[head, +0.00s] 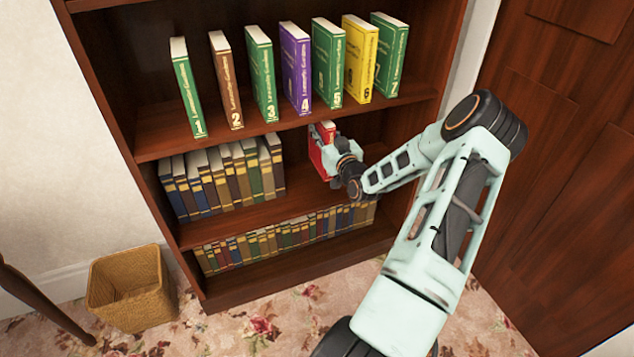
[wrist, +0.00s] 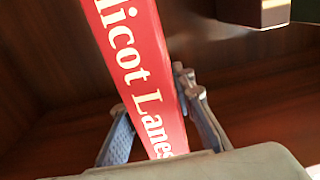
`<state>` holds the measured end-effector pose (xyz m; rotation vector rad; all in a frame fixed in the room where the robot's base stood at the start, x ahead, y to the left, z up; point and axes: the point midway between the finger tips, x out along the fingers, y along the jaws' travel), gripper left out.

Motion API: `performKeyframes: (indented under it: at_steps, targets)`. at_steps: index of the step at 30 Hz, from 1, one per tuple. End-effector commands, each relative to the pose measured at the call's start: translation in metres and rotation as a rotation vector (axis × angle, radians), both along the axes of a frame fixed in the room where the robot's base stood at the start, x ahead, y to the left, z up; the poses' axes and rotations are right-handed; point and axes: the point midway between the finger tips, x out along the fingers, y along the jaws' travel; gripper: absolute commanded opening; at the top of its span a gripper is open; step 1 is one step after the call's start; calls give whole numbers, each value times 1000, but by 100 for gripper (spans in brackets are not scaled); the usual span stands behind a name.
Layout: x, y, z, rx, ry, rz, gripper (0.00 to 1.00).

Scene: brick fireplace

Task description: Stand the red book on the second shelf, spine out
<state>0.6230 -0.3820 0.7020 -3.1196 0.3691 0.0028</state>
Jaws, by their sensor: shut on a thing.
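The red book (head: 320,153) is upright and slightly tilted in the head view, at the right part of the second shelf (head: 290,203). In the wrist view the red book (wrist: 145,75) fills the middle, its spine with pale lettering facing the camera. My gripper (head: 335,160) is shut on the book; in the wrist view its fingers (wrist: 160,125) lie on both sides of the spine. My gripper hides part of the book in the head view. I cannot tell whether the book's bottom touches the shelf board.
A row of old books (head: 225,180) fills the left of the second shelf, with a gap before the red book. Numbered books, including a yellow one (head: 361,60), stand on the shelf above. Small books (head: 290,237) line the bottom shelf. A wicker basket (head: 130,290) stands on the floor at left.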

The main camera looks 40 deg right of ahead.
Motion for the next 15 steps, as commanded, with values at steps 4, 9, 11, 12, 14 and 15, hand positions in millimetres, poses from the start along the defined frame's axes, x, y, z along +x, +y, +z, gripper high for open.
performKeyframes:
  at_steps: [4,9,11,12,14,15]
  targets:
    - [0,0,-22,1,-2,-1,0]
    - [0,0,-51,0,-3,-1,0]
    - [0,-1,-56,-1,-4,-1,0]
    - [0,-1,-58,-1,-5,-1,0]
    - [0,-1,-61,-1,-5,-1,0]
    - [0,-1,-64,-1,-4,-1,0]
